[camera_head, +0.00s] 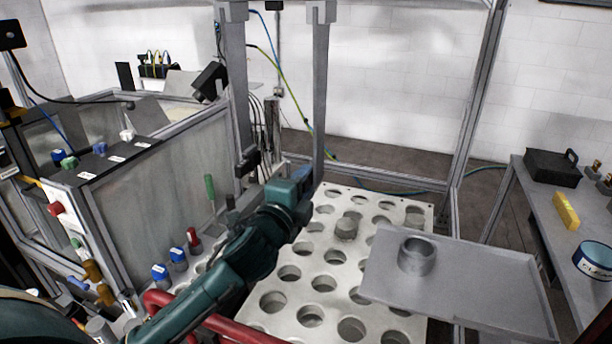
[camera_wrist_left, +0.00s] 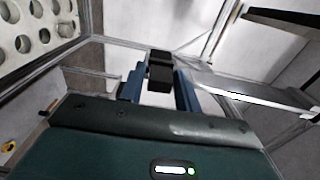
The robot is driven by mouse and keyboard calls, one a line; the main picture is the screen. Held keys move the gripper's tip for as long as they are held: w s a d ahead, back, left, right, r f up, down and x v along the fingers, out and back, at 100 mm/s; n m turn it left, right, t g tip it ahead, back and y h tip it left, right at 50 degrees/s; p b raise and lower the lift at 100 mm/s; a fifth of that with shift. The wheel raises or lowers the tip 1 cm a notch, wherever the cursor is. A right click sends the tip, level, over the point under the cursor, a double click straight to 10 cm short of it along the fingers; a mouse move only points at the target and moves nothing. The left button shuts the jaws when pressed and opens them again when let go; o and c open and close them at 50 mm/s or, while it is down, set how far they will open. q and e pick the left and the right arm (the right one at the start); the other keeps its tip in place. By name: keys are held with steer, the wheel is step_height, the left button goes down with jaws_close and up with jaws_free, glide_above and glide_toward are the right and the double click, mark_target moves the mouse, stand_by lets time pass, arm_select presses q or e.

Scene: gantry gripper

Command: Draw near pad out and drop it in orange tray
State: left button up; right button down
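The gantry gripper hangs down as two long grey fingers, the left one (camera_head: 235,90) and the right one (camera_head: 318,90). A small black block (camera_head: 247,160) sits at the low end of the left, wider-looking finger; it looks like a pad. My left gripper (camera_head: 303,183) is beside the low end of the right finger, above the perforated plate. In the left wrist view, a black block (camera_wrist_left: 160,73) shows between my blue fingers; I cannot tell whether they clamp it. I see no orange tray. My right gripper is out of view.
A grey tray (camera_head: 480,296) with a metal ring (camera_head: 416,257) on it stands to the right of the white perforated plate (camera_head: 328,256). A side table (camera_head: 545,215) at the far right bears a black case and a yellow block. A walled enclosure (camera_head: 175,185) stands left.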

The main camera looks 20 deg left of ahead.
arm_select(q)
steer(key=shift+w+r, duration=0.1)
steer(key=shift+r, duration=0.25)
steer(key=c, duration=0.5)
steer(key=shift+s+f, duration=0.2)
steer(key=shift+s, duration=0.05)
steer(key=s, duration=0.6)
steer(key=shift+s+d+f+p, duration=0.15)
steer(key=shift+s+d+p, duration=0.1)
steer(key=shift+s+p, duration=0.1)
stand_by(0.4)
